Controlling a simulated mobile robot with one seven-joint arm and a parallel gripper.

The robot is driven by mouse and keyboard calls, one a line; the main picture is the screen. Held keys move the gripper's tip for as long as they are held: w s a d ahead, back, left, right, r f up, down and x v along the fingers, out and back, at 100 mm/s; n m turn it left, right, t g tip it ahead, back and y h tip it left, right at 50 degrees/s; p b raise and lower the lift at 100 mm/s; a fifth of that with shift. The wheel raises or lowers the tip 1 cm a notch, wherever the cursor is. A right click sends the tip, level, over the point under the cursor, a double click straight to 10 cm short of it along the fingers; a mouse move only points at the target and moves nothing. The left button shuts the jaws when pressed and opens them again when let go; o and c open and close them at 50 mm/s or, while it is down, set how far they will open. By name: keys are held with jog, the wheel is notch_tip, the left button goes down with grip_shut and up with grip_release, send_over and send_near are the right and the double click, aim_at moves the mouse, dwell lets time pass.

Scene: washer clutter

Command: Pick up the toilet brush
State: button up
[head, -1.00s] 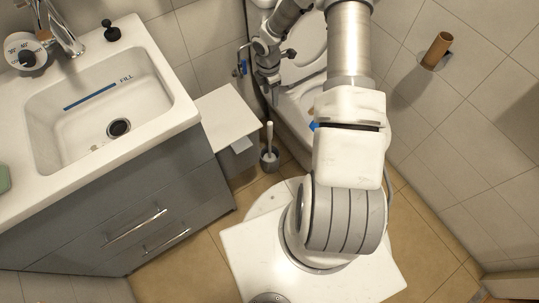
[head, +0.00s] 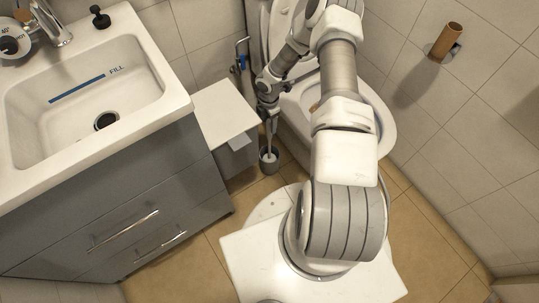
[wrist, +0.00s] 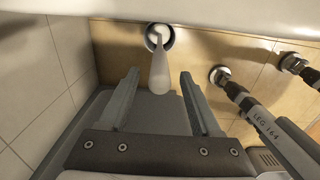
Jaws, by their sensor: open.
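The toilet brush (head: 268,144) stands upright in its small grey holder (head: 269,166) on the floor, between the white-topped cabinet and the toilet. Its pale handle (wrist: 160,72) points up towards the camera in the wrist view, and the round holder (wrist: 169,43) shows behind it. My gripper (wrist: 158,78) is open and empty, with the handle's end between its two fingers and clear space on both sides. In the head view my gripper (head: 268,112) is just above the brush and hides the handle's top.
The toilet (head: 372,112) is close to the right of the brush. A low cabinet with a white top (head: 222,112) stands to its left, and the sink unit (head: 120,215) is further left. Open floor lies in front.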

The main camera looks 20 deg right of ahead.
jog(key=f+b, duration=0.2)
jog(key=f, duration=0.3)
jog(key=shift+d+f+b, duration=0.2)
jog(key=shift+b, duration=0.1)
jog(key=shift+r, duration=0.1)
grip_shut()
